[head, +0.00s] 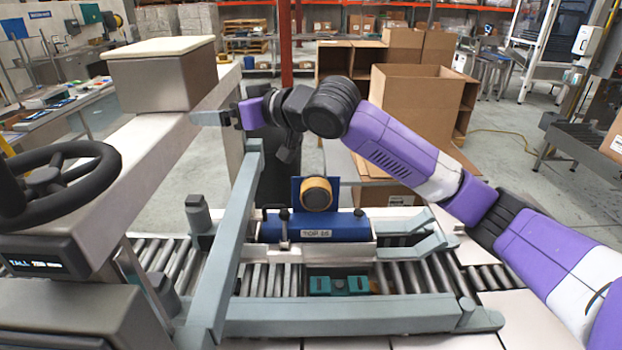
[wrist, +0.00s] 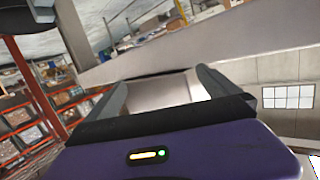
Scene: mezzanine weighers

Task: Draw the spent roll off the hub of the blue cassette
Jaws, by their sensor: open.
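The blue cassette (head: 335,228) sits on the machine's bed in the middle of the head view, with a label on its front. A tan roll (head: 315,194) with a dark centre stands at its upright blue back plate (head: 297,188); the hub behind it cannot be made out. My gripper (head: 208,118) is up and to the left of the roll, well apart from it, pointing left beside the grey machine head. In the wrist view my gripper (wrist: 163,92) shows two spread fingers with nothing held between them. The cassette and roll are not in the wrist view.
A grey upright bar (head: 236,230) stands left of the cassette. A black handwheel (head: 60,175) and a boxy head (head: 160,75) are at the left. A teal block (head: 338,285) lies on the rollers in front. Cardboard boxes (head: 415,110) stand behind my arm.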

